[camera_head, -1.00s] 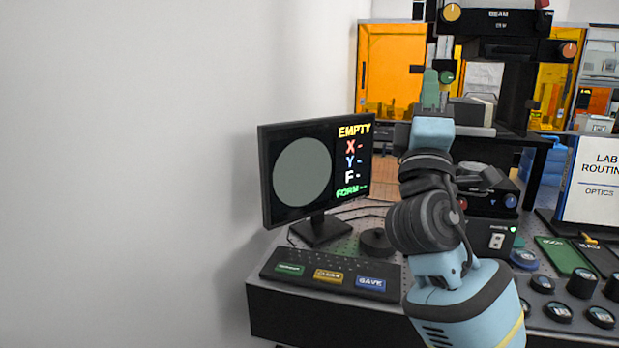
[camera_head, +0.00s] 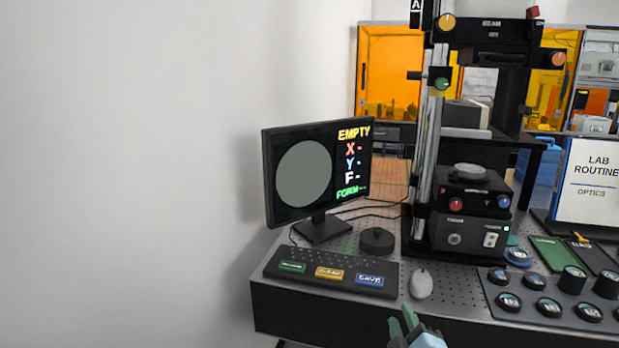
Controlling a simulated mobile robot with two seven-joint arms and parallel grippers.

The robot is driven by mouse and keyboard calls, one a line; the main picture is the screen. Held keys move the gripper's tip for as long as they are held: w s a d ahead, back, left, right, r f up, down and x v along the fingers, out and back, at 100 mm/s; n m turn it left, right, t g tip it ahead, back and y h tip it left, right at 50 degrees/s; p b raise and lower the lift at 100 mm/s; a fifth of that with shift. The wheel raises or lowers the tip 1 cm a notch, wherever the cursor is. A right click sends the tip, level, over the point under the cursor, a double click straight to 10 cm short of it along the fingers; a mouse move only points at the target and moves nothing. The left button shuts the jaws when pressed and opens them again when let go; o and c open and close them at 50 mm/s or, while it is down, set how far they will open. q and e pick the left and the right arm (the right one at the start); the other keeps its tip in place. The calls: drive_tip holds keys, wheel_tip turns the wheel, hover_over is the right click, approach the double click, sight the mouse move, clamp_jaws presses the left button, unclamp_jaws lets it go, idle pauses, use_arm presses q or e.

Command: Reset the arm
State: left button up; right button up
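My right gripper (camera_head: 402,318) shows at the bottom edge, in front of the table's front edge. Its two greenish fingertips stand a little apart, with nothing seen between them; most of the arm is out of view. My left gripper is not in view. The interferometer (camera_head: 425,165) stands upright on the perforated table (camera_head: 335,262), with coloured knobs and a round stage (camera_head: 470,171). The monitor (camera_head: 315,170) reads EMPTY, with X, Y, F and FORM lines beside a plain grey disc.
A key panel (camera_head: 330,273) with green, yellow and blue keys lies at the table's front left. A mouse (camera_head: 421,284) and a dark round puck (camera_head: 377,240) are nearby. Several round pieces sit in a tray (camera_head: 510,317) at right, near a LAB ROUTINE sign (camera_head: 594,185).

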drive_tip(key=s+f+m+g+y, duration=0.2)
drive_tip(key=s+f+m+g, duration=0.3)
drive_tip(key=s+f, duration=1.35)
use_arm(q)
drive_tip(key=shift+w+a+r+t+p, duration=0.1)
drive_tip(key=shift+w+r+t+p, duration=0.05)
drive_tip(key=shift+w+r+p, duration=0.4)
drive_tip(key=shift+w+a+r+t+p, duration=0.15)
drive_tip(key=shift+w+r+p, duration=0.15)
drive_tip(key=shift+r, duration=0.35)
use_arm(e)
drive_tip(key=s+d+f+m+g, duration=0.1)
drive_tip(key=s+f, duration=0.3)
drive_tip(key=s, duration=0.6)
drive_tip(key=s+d+f+m+g, duration=0.1)
drive_tip(key=s+f+m+g, duration=0.2)
drive_tip(key=s, duration=0.7)
wheel_tip(320, 180, down, 2)
drive_tip(key=shift+m, duration=0.4)
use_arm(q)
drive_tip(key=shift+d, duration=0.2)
use_arm(e)
drive_tip(key=shift+s, duration=0.1)
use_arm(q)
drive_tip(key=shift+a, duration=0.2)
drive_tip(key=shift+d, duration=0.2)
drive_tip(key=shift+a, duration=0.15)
use_arm(e)
drive_tip(key=shift+o, duration=0.3)
